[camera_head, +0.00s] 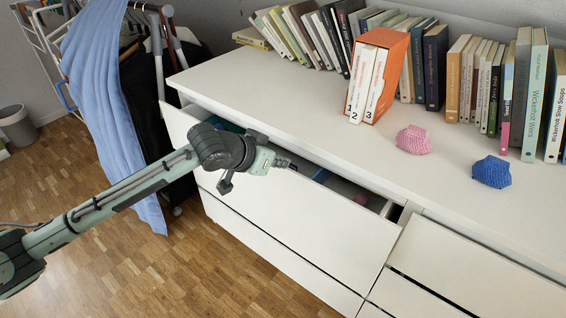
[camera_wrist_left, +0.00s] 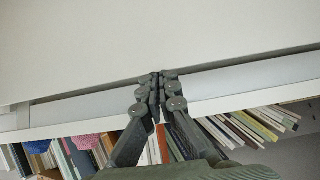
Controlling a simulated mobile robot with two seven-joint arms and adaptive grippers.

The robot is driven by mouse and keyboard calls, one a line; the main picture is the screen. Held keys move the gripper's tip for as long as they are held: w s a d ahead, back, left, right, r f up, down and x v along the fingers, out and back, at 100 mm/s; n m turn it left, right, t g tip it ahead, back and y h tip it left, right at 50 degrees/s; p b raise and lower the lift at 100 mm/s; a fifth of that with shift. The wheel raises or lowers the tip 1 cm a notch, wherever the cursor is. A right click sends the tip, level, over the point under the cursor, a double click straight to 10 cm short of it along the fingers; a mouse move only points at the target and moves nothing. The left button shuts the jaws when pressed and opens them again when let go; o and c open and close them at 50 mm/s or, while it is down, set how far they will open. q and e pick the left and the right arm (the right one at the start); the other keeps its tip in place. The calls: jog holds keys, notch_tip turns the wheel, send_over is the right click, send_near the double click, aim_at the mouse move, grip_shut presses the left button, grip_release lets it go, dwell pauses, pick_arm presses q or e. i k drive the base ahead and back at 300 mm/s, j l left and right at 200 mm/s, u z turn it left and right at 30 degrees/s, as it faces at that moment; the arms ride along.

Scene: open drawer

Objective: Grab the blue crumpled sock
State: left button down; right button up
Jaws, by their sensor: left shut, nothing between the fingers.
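The blue crumpled sock (camera_head: 491,171) lies on the white dresser top at the right, in front of the books. In the left wrist view a blue patch (camera_wrist_left: 38,147) at the lower left appears to be the same sock, partly cut off by the dresser edge. My left gripper (camera_head: 288,164) is at the front of the open top drawer, far to the left of the sock and apart from it. Its fingers (camera_wrist_left: 157,80) are shut together with nothing between them. My right gripper is in neither view.
A pink crumpled sock (camera_head: 413,139) lies left of the blue one. An orange slipcase (camera_head: 388,72) and a row of books line the back. A clothes rack (camera_head: 160,50) stands at the left.

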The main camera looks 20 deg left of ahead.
aim_at(493, 172)
jog(key=k+j, duration=0.15)
jog(key=k, duration=0.2)
jog(key=k+j, duration=0.15)
jog(key=k, duration=0.2)
jog(key=k+j, duration=0.1)
jog(key=k, duration=0.3)
